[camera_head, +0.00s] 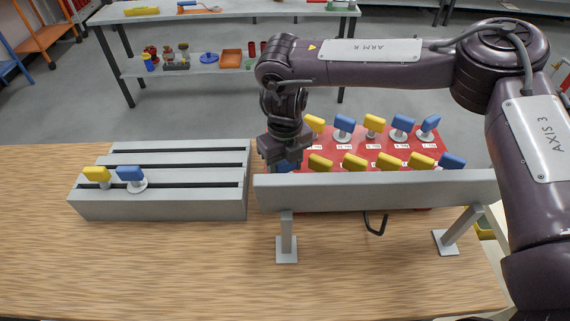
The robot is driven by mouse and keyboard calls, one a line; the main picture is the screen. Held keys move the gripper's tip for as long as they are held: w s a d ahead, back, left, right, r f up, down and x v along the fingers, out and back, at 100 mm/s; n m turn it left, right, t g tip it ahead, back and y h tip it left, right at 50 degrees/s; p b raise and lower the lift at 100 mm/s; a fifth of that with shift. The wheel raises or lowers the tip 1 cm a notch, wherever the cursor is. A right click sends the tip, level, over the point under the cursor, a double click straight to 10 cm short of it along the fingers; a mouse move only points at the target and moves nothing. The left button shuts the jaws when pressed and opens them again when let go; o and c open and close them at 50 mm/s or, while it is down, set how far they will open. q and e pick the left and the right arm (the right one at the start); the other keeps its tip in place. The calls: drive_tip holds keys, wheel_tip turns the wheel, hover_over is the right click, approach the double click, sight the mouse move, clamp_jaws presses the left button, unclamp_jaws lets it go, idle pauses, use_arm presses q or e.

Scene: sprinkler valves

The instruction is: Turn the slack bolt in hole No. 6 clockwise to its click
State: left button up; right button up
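A red plate (358,146) holds two rows of bolts with yellow and blue handles. The back row shows a yellow handle (314,124), a blue handle (344,123) and others to the right. The front row has several yellow handles, such as one (355,163), and a blue handle (452,161) at the right end. My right gripper (286,158) points down at the plate's left end, over or around a blue handle (287,167). Its fingers are mostly hidden, so its opening and contact are unclear. The hole labels are too small to read. My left gripper is out of view.
A grey rail (375,191) on two legs stands in front of the plate. A grey slotted block (160,205) at left carries a yellow-handled bolt (97,175) and a blue-handled one (131,175). A black hook (376,226) shows below the rail. The front-left wooden table is clear.

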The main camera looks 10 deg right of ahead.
drive_tip(key=o, duration=0.3)
drive_tip(key=c, duration=0.3)
drive_tip(key=m+p, duration=0.1)
drive_tip(key=m, duration=0.2)
drive_tip(key=shift+c, duration=0.2)
drive_tip(key=shift+m, duration=1.2)
drive_tip(key=shift+s+r+m+p, duration=0.1)
drive_tip(key=shift+m+p, duration=0.65)
drive_tip(key=shift+m, duration=0.45)
drive_tip(key=shift+m+p, duration=0.4)
drive_tip(key=shift+m, duration=0.8)
